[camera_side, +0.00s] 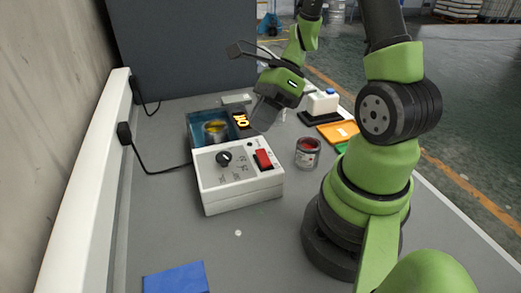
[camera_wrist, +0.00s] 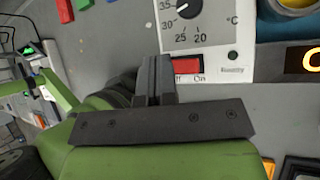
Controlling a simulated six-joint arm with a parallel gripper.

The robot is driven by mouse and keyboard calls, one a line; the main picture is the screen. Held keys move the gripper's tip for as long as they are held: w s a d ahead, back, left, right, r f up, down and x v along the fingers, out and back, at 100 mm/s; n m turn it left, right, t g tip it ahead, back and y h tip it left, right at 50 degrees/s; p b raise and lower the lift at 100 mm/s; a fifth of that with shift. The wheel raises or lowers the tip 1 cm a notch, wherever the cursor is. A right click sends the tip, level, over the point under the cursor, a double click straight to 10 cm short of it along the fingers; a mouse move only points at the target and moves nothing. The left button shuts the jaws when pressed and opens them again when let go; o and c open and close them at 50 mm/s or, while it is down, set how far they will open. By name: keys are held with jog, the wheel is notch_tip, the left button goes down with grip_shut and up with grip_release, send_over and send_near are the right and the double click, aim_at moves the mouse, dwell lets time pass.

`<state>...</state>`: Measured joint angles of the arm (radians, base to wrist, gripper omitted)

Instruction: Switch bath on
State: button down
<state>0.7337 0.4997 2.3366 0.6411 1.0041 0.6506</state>
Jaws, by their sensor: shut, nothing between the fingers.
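The bath (camera_side: 198,119) is a blue-walled tank behind its white control box (camera_side: 240,190). The box carries a black knob (camera_side: 224,158) and a red rocker switch (camera_side: 263,159). In the wrist view the red switch (camera_wrist: 188,65) sits above Off and On lettering, below the knob (camera_wrist: 186,8) and its temperature scale. My gripper (camera_side: 258,125) is shut and empty, pointing down behind the switch in the side view. In the wrist view its fingertips (camera_wrist: 156,62) are just left of the switch; I cannot tell whether they touch. A small dark lamp (camera_wrist: 233,56) is beside the switch.
A can with yellow paint (camera_side: 215,131) stands in the bath. An orange-lit display (camera_side: 241,119) is beside it. A can with red paint (camera_side: 307,153) stands right of the box.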

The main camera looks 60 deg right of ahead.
aim_at(260, 151)
jog(key=shift+w+d+f, duration=0.15)
jog(key=shift+f, duration=0.9)
jog(key=shift+w+d+f, duration=0.1)
jog(key=shift+d+f, duration=0.05)
jog(key=shift+f, duration=0.85)
jog(key=shift+f, duration=0.2)
dwell(0.3)
jog(key=shift+f, duration=0.2)
jog(key=shift+w+d+f, duration=0.1)
jog(key=shift+f, duration=0.3)
dwell(0.6)
jog(key=shift+r, duration=0.1)
jog(key=shift+r, duration=0.7)
jog(key=shift+r, duration=0.1)
jog(key=shift+s+a+r, duration=0.15)
jog(key=shift+r, duration=0.65)
jog(key=shift+s+a+r, duration=0.15)
jog(key=shift+r, duration=0.65)
jog(key=shift+s+a+r, duration=0.15)
jog(key=shift+r, duration=0.65)
